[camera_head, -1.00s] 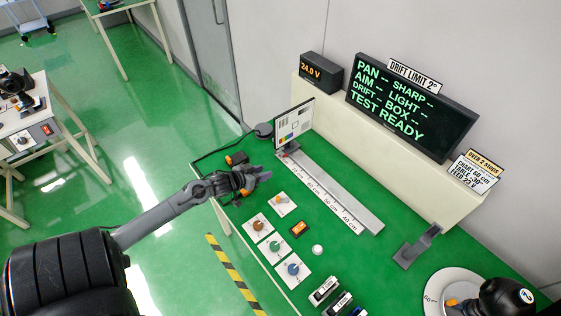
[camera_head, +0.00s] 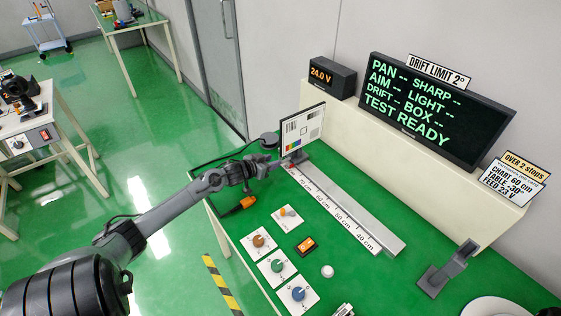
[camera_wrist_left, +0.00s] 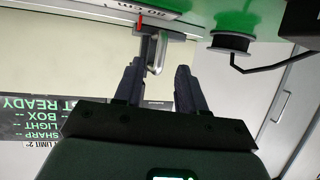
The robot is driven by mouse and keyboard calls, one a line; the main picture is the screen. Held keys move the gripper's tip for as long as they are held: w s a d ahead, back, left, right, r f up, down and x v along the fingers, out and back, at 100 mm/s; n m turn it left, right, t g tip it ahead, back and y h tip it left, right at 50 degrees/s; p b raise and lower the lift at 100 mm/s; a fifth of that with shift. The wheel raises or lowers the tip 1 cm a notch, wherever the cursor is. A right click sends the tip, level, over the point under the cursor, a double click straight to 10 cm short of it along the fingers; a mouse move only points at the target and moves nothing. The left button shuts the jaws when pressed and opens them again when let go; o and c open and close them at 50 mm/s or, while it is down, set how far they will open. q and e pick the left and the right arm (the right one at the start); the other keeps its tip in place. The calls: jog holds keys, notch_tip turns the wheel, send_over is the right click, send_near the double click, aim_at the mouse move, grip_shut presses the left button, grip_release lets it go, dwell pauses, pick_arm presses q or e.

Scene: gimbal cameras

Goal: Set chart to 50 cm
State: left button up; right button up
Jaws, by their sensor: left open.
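The test chart (camera_head: 302,131) is a white upright panel with colour patches, standing at the far end of the metal rail (camera_head: 345,205). The rail's scale strip (camera_head: 331,211) shows 60, 50 and 40 cm marks running toward the near end; the chart is beyond the 60 cm mark. My left gripper (camera_head: 274,164) is beside the chart's base at its left. In the left wrist view its open fingers (camera_wrist_left: 157,82) stand on either side of a grey metal handle (camera_wrist_left: 154,52) below the carriage, with a red pointer (camera_wrist_left: 140,22) by it. My right gripper is out of view.
A black display (camera_head: 436,110) reads TEST READY. A sign (camera_head: 512,183) reads chart 60 cm. Knob plates (camera_head: 277,266) and an orange switch (camera_head: 306,246) are left of the rail. A round black puck (camera_head: 270,140) with a cable is behind the gripper.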

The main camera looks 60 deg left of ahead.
aim_at(280, 158)
pick_arm(q)
jog(key=b+x, duration=0.1)
jog(key=x, duration=0.3)
jog(key=shift+w+a+f, duration=0.1)
jog(key=shift+w, duration=0.15)
jog(key=shift+b+x, duration=0.55)
jog(key=shift+x, duration=0.3)
jog(key=shift+c, duration=0.4)
grip_shut()
